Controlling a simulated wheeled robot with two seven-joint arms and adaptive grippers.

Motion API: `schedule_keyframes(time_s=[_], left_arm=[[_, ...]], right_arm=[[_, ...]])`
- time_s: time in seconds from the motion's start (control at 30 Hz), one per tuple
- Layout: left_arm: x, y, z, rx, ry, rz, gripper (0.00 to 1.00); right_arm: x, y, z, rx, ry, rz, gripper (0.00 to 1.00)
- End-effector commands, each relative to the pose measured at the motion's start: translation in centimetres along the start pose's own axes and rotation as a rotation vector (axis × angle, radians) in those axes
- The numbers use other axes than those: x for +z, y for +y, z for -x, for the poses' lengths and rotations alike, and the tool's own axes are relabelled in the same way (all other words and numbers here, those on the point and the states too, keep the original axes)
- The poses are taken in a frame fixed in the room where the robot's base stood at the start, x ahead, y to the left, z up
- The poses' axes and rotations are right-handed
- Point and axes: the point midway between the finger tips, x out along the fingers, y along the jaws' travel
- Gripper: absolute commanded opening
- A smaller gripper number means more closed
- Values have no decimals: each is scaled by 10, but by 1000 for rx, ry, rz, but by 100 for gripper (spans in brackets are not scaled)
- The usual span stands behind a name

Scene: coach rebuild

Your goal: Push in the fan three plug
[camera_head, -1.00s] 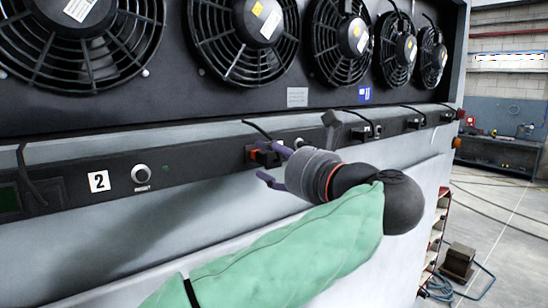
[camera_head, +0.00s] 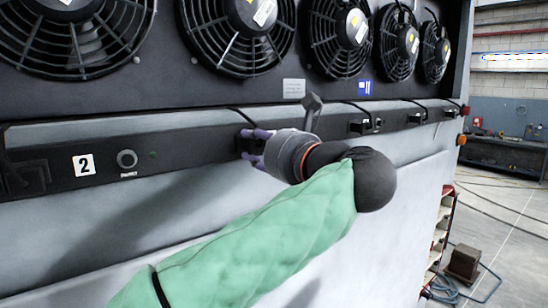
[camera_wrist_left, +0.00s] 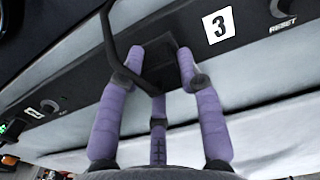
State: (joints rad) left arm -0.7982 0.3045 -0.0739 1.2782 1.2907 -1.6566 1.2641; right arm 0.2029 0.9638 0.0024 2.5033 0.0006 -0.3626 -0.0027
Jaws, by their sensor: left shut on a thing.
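The fan three plug (camera_wrist_left: 160,64) is black, with a black cable (camera_wrist_left: 108,38) looping from it, and sits at its socket on the dark strip beside the white label 3 (camera_wrist_left: 218,25) in the left wrist view. My left gripper (camera_head: 250,146) is at the plug in the head view. Its purple fingers (camera_wrist_left: 160,80) are closed around the plug in the left wrist view. The fingers and hand hide most of the plug in the head view, so I cannot tell how deep it sits. My right gripper is not in view.
The dark strip carries label 2 (camera_head: 83,165) and a round reset button (camera_head: 127,159) at the left. Other plugs (camera_head: 360,127) sit along it to the right. Large fans (camera_head: 243,28) line the panel above. The pale panel below the strip is clear.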

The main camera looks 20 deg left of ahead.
Motion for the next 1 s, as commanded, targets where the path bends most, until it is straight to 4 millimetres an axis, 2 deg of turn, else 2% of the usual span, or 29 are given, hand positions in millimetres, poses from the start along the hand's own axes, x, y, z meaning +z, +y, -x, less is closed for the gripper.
schedule_keyframes(time_s=[0.07, 0.37, 0.4, 0.43, 0.8, 1.0], left_arm=[[-3, 4, -5, 0, 0, -1, 0], [0, 4, -6, -2, -2, -4, 0], [0, 4, -6, -2, -1, -4, 47], [0, 4, -6, -2, -1, -3, 53], [0, 4, -4, -2, -2, -3, 53], [0, 3, 19, -6, -2, -3, 53]], right_arm=[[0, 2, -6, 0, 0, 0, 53], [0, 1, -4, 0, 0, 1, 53], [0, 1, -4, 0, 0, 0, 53], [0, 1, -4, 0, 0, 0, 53], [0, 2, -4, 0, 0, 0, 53], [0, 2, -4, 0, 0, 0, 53]])
